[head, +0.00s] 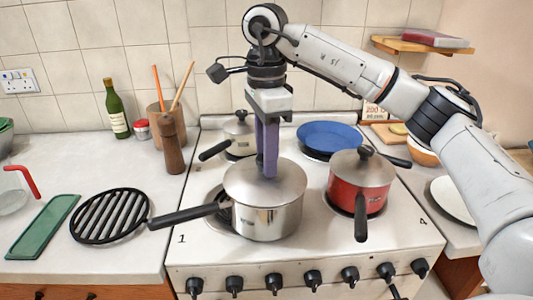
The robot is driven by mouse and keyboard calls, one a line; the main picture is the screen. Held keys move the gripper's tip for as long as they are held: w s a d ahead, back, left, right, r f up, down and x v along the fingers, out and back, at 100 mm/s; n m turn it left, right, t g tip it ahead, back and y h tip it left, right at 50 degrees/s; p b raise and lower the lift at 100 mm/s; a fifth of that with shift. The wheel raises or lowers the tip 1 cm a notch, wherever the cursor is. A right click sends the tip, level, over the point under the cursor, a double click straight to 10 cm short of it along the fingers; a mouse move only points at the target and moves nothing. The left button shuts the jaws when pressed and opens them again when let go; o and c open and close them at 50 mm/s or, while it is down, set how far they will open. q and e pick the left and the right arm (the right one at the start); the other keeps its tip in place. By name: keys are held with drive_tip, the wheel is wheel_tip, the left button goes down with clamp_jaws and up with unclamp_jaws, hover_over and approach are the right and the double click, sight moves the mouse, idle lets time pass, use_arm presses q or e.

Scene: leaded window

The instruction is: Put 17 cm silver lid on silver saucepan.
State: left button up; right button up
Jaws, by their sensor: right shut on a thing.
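The silver saucepan (268,222) stands on the front left of the hob, its dark handle pointing left. The silver lid (240,182) lies level over the saucepan's mouth and covers it; I see no clear gap at the rim, but cannot tell if it is fully seated. My right gripper (268,172) comes straight down from above, its purple fingers shut on the lid at its middle. The lid's knob is hidden by the fingers. My left gripper is not in view.
A red lidded saucepan (361,190) stands close on the right, a smaller lidded pan (240,130) and a blue pan (328,137) behind. A pepper mill (173,145), a black grill rack (108,215) and a green tray (43,228) occupy the left counter.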

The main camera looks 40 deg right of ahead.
drive_tip(key=shift+f, duration=0.2)
idle(0.5)
drive_tip(key=o, duration=1.2)
drive_tip(key=shift+o, duration=0.6)
drive_tip(key=o, duration=0.5)
